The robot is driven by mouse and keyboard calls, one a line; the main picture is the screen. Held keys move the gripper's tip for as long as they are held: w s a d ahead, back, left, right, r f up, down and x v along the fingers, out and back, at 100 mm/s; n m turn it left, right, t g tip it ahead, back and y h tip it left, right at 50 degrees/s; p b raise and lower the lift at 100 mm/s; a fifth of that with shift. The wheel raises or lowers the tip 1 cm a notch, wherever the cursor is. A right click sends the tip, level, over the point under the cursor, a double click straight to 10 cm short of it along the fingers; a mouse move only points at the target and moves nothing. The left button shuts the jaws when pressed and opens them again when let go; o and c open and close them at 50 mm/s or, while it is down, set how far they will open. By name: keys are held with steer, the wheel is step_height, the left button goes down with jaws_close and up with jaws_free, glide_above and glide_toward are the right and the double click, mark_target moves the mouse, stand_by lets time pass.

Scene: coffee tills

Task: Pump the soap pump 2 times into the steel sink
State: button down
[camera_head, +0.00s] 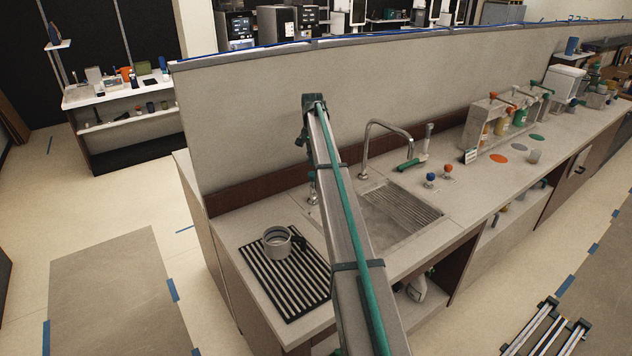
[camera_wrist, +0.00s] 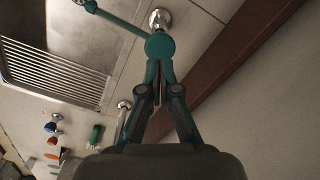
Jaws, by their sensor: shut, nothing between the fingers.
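The soap pump (camera_wrist: 159,46) shows in the wrist view as a teal round head with a teal spout pointing up and left over the steel sink (camera_wrist: 62,45). A chrome collar shows at its base. My gripper (camera_wrist: 161,75) is shut and empty, its fingertips right at the edge of the pump head. I cannot tell whether they touch it. In the head view the pump (camera_head: 312,188) stands at the sink's left back corner, partly hidden by my arm. The sink (camera_head: 410,205) shows right of my arm. My gripper's fingers are not clearly visible there.
A chrome faucet (camera_head: 385,126) arches behind the sink. A black ribbed mat (camera_head: 275,293) with a metal pitcher (camera_head: 278,242) lies left of the sink. Blue and orange knobs (camera_head: 431,178) stand at right. A partition wall (camera_head: 250,120) rises behind the counter.

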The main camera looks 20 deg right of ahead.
step_height(320, 180, up, 6)
steer(key=shift+p, duration=1.25)
